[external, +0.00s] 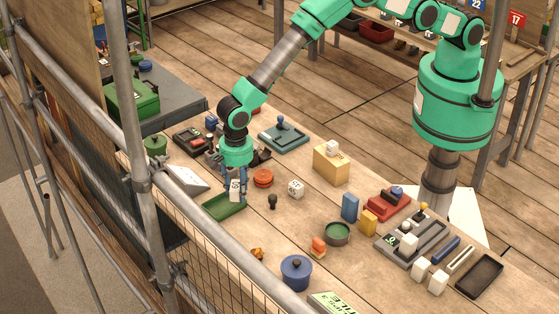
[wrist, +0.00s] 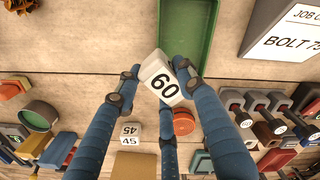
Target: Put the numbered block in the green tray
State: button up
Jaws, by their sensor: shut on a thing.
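A white block (wrist: 160,80) with a black 60 on it is held tilted between the blue fingers of my gripper (wrist: 157,85). In the external view the block (external: 235,190) hangs from my gripper (external: 235,184), close above or beside the green tray (external: 223,207). I cannot tell its exact height. The tray lies flat on the wooden table and looks empty where it shows. In the wrist view the tray (wrist: 186,30) is at the top, just beyond the block. A second white block (external: 296,188), marked 45 in the wrist view (wrist: 130,134), stands on the table to the right.
A red round thing (external: 263,178) and a dark knobbed piece (external: 272,201) stand right of the tray. A white sloped sign (external: 187,179) stands to its left. A blue pot (external: 296,272) is nearer the front. Bare tabletop lies just in front of the tray.

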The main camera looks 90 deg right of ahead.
aim_at(238, 185)
jog(key=shift+f, duration=1.4)
jog(key=shift+f, duration=0.15)
jog(key=o, duration=1.2)
jog(key=shift+c, duration=0.2)
jog(key=shift+r, duration=6.15)
